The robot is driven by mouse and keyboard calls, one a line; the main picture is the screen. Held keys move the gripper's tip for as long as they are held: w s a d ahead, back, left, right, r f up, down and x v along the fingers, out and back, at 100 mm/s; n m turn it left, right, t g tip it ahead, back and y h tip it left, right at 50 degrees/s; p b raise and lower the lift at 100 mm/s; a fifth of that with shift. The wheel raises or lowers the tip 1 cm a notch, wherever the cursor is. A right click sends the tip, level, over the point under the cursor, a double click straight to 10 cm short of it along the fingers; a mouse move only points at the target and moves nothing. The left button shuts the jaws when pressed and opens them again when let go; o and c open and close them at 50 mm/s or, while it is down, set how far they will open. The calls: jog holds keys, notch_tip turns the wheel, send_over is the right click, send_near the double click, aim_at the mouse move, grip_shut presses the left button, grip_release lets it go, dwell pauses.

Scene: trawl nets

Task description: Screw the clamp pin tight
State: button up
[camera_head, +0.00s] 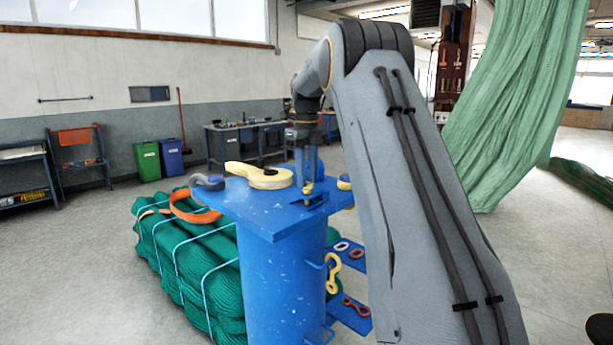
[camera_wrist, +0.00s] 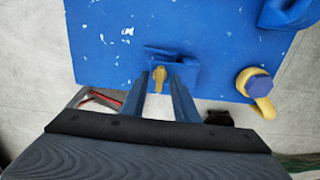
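The clamp pin has a yellow head and stands in a small blue clamp (camera_head: 316,199) at the near edge of the blue table top (camera_head: 270,222). In the wrist view the pin (camera_wrist: 160,73) shows in front of the blue clamp (camera_wrist: 178,56). My gripper (camera_wrist: 159,84) has its two blue fingers apart, one on each side of the pin head, with a visible gap on both sides. In the head view my gripper (camera_head: 307,178) points straight down over the pin (camera_head: 308,187). The pin's lower part and thread are hidden.
A large yellow hook piece (camera_head: 258,177) and a grey shackle (camera_head: 208,183) lie on the table top. A yellow shackle with a blue bolt (camera_wrist: 258,86) is right of the clamp. Green netting (camera_head: 190,262) is bundled beside the pedestal. A green net hangs at right.

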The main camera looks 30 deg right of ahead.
notch_tip(320, 180, up, 8)
jog(key=b, duration=0.2)
jog(key=shift+b, duration=0.3)
jog(key=shift+f, duration=0.1)
